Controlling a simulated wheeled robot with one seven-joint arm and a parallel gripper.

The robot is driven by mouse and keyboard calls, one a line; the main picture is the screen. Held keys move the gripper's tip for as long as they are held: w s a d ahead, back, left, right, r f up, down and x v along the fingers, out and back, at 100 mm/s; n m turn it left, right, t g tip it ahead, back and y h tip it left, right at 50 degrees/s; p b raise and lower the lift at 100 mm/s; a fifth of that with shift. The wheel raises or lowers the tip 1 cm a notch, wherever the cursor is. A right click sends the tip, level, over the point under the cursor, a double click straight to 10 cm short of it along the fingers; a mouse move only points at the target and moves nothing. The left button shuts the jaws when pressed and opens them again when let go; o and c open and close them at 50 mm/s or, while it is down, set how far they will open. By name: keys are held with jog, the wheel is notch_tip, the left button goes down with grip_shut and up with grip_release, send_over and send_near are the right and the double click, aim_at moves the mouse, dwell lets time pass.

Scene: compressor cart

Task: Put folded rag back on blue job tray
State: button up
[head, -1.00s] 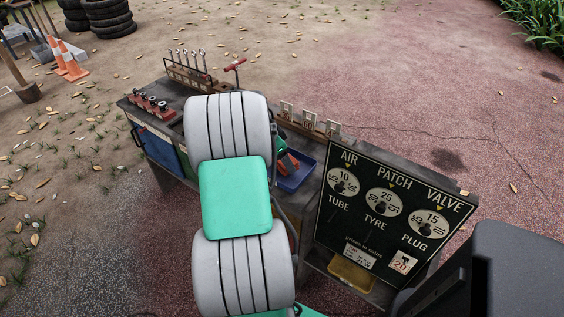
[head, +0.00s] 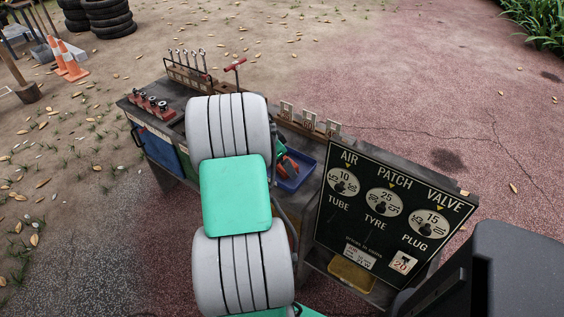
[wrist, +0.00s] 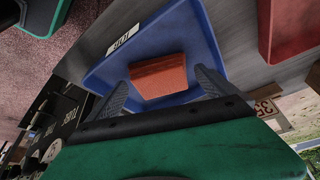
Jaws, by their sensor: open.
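The folded rag (wrist: 160,76) is a red-orange block in the wrist view. It appears to lie flat on the blue job tray (wrist: 190,38), inside its rim. My gripper (wrist: 164,80) is open, with one dark finger at each side of the rag's near end. A gap shows between the right finger and the rag. In the head view the rag (head: 291,167) shows on the tray (head: 297,184), beside the cart's front. My arm hides much of the tray's left part, and the gripper (head: 281,150) is mostly hidden there.
A black price board (head: 390,210) stands right of the tray. Small number cards (head: 308,121) stand behind it. A red T-handle tool (head: 235,66), a rack of wrenches (head: 188,68) and red-based parts (head: 150,104) occupy the cart's back and left. A yellow bin (head: 351,274) sits below the board.

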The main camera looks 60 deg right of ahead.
jog(key=v, duration=1.2)
jog(key=w+a+r+n+t, duration=0.1)
jog(key=w+a+n+t, duration=0.1)
jog(key=w+a+n, duration=0.75)
jog(key=w+a+n+t+y, duration=0.15)
jog(key=a+n, duration=0.55)
jog(key=a, duration=1.4)
jog(key=s+a+f+n+y, duration=0.1)
jog(key=s+a+n, duration=0.2)
jog(key=a, duration=0.4)
jog(key=s+a+f+n+y, duration=0.1)
jog(key=s+a+n, duration=0.2)
jog(key=a+n, duration=0.2)
jog(key=shift+a+f+t+p, duration=0.25)
jog(key=shift+a+t+p, duration=0.1)
jog(key=shift+a, duration=0.65)
jog(key=shift+y, duration=0.25)
